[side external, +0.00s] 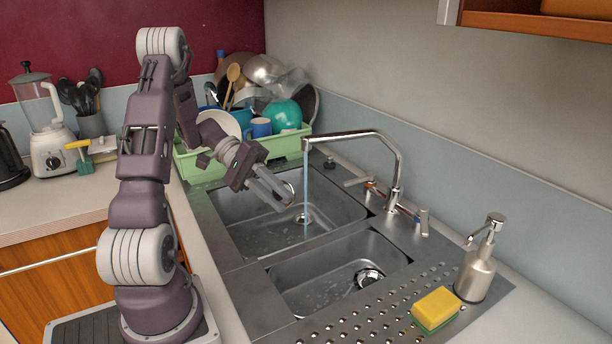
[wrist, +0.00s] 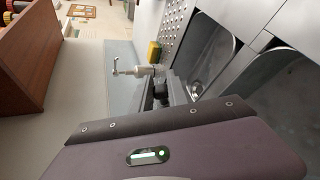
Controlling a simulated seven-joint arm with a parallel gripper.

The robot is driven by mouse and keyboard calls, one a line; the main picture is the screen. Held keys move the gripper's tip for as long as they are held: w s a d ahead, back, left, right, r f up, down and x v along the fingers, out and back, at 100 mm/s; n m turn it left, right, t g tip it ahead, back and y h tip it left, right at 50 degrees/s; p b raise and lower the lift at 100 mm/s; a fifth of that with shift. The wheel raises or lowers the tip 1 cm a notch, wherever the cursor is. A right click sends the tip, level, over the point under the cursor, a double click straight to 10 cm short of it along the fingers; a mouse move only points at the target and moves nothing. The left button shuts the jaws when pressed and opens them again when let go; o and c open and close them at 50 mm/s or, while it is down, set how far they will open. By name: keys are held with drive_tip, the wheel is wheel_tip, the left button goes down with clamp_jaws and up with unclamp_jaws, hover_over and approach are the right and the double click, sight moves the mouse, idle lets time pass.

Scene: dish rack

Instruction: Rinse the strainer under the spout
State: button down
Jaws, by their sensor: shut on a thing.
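My gripper (side external: 280,199) reaches over the far sink basin (side external: 237,209) in the side external view. Its jaws are shut on a small round metal piece, seemingly the strainer (side external: 290,188), mostly hidden by the fingers. The spout (side external: 340,134) arches over this basin, and a thin water stream (side external: 306,175) falls from it towards the drain. The strainer appears just left of the stream; I cannot tell whether water touches it. In the wrist view, my gripper's body fills the bottom, and the strainer cannot be made out.
A green dish rack (side external: 196,168) full of dishes stands behind the far basin. The near basin (side external: 313,282) has a round metal drain piece (side external: 369,277). A yellow-green sponge (side external: 435,309) and a soap dispenser (side external: 477,266) stand at the right. Tap handles (side external: 372,185) flank the spout's base.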

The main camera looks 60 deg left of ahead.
drive_tip(key=s+r, duration=0.1)
drive_tip(key=s+d+r, duration=0.1)
drive_tip(key=s, duration=0.1)
drive_tip(key=s+r, duration=0.1)
drive_tip(key=shift+s+d, duration=0.3)
drive_tip(key=shift+d, duration=0.1)
drive_tip(key=shift+f, duration=0.1)
drive_tip(key=f, duration=0.1)
drive_tip(key=s+f+m+t, duration=0.1)
drive_tip(key=s+f+m, duration=0.1)
drive_tip(key=shift+s+a+f+t+y, duration=0.2)
drive_tip(key=shift+s+a+t+y, duration=0.05)
drive_tip(key=shift+a+t+y, duration=0.05)
drive_tip(key=w+a, duration=0.3)
drive_tip(key=w, duration=0.5)
drive_tip(key=w+a, duration=0.3)
drive_tip(key=w, duration=0.5)
drive_tip(key=shift+a, duration=0.15)
